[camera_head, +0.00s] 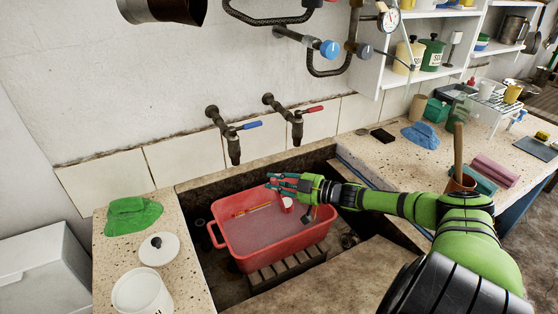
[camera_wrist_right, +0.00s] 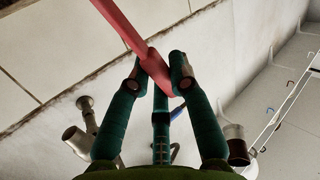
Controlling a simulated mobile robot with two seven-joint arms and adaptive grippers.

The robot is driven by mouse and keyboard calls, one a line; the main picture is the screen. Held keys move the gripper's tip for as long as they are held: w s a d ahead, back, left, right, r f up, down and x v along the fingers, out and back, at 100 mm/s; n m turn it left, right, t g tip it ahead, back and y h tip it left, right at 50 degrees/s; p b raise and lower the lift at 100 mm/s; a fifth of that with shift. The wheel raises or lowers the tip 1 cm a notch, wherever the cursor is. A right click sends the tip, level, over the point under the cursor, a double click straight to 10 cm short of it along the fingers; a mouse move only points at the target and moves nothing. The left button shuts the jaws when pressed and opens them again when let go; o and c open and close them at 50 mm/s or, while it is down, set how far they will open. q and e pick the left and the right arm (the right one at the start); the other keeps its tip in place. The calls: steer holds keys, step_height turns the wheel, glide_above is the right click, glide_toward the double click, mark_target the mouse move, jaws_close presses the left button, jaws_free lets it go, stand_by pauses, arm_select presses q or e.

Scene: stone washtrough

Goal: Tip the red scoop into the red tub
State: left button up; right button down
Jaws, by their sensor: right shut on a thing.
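The red tub (camera_head: 243,262) sits in the stone trough on a slatted rack and holds a pinkish-grey fill. My right gripper (camera_head: 284,183) is above the tub's far side. In the right wrist view my gripper (camera_wrist_right: 157,70) is shut on the red handle of the scoop (camera_wrist_right: 121,25), which runs up to the upper left. In the head view the red scoop (camera_head: 287,206) hangs below the fingers, over the tub; a pale area shows in its cup. I cannot tell whether that is its load. My left gripper is in neither view.
A yellow stick (camera_head: 254,209) lies in the tub. Two taps (camera_head: 233,148) (camera_head: 297,132) stick out from the wall behind. The left ledge bears a green cloth (camera_head: 133,215), a lid (camera_head: 159,249) and a white pot (camera_head: 141,291). The right counter holds several items.

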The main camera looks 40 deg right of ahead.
steer(key=shift+a+n+p, duration=0.5)
steer(key=shift+a+p, duration=0.15)
steer(key=shift+a, duration=0.1)
steer(key=shift+w+a+f+h, duration=0.1)
steer(key=shift+a+f+h, duration=0.05)
steer(key=shift+h, duration=0.15)
steer(key=a+p, duration=0.1)
steer(key=a+f+n+g+p, duration=0.1)
steer(key=p, duration=0.1)
steer(key=shift+w+a+f+n+h, duration=0.1)
steer(key=shift+w+a+n+h, duration=0.05)
steer(key=shift+a+n+h, duration=0.2)
stand_by(0.6)
